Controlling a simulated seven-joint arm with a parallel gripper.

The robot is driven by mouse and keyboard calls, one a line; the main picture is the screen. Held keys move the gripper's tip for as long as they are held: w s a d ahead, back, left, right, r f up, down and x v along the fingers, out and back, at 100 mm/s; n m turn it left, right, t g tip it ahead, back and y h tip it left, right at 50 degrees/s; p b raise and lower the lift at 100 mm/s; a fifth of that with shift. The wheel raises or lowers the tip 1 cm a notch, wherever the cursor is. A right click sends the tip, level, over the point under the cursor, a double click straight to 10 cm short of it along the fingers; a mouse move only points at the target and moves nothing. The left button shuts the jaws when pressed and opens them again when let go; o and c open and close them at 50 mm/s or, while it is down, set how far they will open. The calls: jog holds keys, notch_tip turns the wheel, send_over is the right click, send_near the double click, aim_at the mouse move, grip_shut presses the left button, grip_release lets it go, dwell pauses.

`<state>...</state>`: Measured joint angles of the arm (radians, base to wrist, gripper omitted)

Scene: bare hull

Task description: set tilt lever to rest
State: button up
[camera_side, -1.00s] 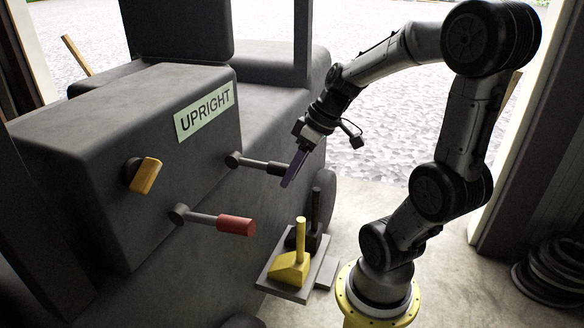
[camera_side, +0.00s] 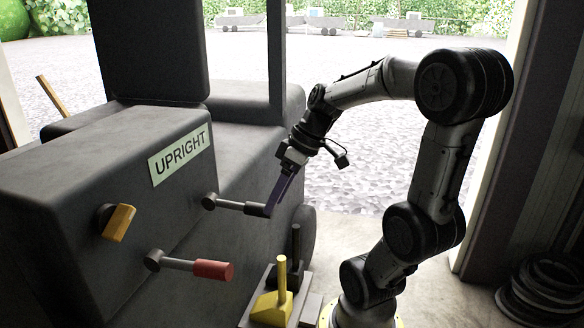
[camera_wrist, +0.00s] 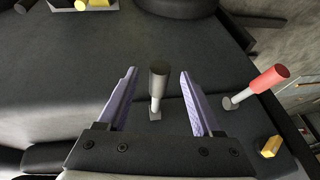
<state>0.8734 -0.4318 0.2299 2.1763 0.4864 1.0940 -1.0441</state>
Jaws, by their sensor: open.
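The panel with the "UPRIGHT" label (camera_side: 180,154) carries a lever with a black handle (camera_side: 250,208) and, below it, a lever with a red handle (camera_side: 212,270). No marking shows which is the tilt lever. My gripper (camera_side: 274,198) is at the outer end of the black handle. In the wrist view the black handle (camera_wrist: 158,78) stands between my two open purple fingers, with a gap on each side. The red handle (camera_wrist: 268,78) is outside the fingers, to the right.
A yellow knob (camera_side: 118,222) sits left of the levers. A yellow lever (camera_side: 279,290) and a black lever (camera_side: 295,258) stand on a low plate by my base. A coiled black hose or tyre stack (camera_side: 543,290) lies at the right.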

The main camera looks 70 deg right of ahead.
jog(key=v, duration=0.9)
jog(key=shift+r, duration=0.35)
jog(key=shift+s, duration=0.1)
jog(key=s+a+f+n+g, duration=0.1)
jog(key=a+f+n, duration=0.15)
jog(key=a, duration=0.45)
jog(key=a+f+n+g, duration=0.1)
jog(key=a+f+n, duration=0.15)
jog(key=a, duration=0.35)
jog(key=f+m+t, duration=0.1)
jog(key=f+m+t+h, duration=0.1)
jog(key=m, duration=0.1)
jog(key=f+m+h, duration=0.1)
jog(key=shift+w+d+f+m+t, duration=0.1)
jog(key=shift+d+f+m+t, duration=0.2)
jog(key=shift+t, duration=0.1)
